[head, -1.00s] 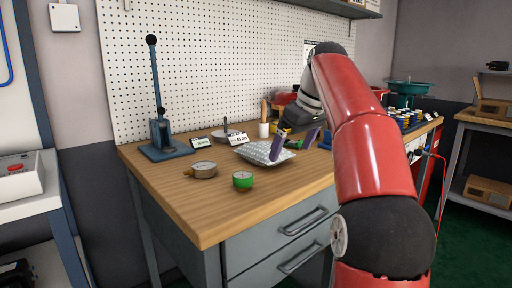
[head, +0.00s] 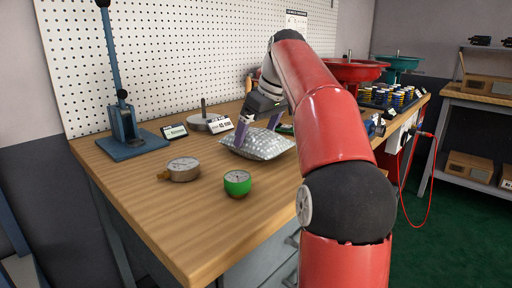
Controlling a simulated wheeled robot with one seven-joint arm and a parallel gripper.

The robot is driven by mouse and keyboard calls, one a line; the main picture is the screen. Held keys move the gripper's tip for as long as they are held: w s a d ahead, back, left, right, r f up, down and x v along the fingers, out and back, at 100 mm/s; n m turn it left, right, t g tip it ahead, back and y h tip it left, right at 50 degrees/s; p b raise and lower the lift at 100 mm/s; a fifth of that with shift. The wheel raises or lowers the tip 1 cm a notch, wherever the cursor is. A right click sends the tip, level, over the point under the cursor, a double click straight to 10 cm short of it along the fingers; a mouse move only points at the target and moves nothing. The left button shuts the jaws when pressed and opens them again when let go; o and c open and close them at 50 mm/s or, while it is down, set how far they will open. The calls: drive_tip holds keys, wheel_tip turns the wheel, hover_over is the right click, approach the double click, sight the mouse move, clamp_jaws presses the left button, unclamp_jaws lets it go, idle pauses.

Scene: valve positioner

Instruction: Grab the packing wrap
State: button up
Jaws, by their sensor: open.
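The packing wrap (head: 260,145) is a silvery, bubbly pouch lying on the wooden workbench (head: 200,222), near its middle. My gripper (head: 258,131) reaches down over it from behind, with two purple fingers spread apart. One finger is at the left side of the wrap and the other stands over its back right part. Whether the fingers touch the wrap cannot be told. My red arm comes in from the right and covers part of the bench behind the wrap.
A brass-stemmed gauge (head: 182,169) and a green gauge (head: 237,183) lie in front of the wrap. A blue lever press (head: 123,120) stands at the back left. A round weight base (head: 206,122) and small cards are behind. Red (head: 352,70) and teal bowls stand at the right.

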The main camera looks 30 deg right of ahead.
drive_tip(key=shift+x, duration=1.45)
drive_tip(key=shift+s+f, duration=0.1)
drive_tip(key=shift+f, duration=0.2)
drive_tip(key=shift+c, duration=0.4)
drive_tip(key=c, duration=0.6)
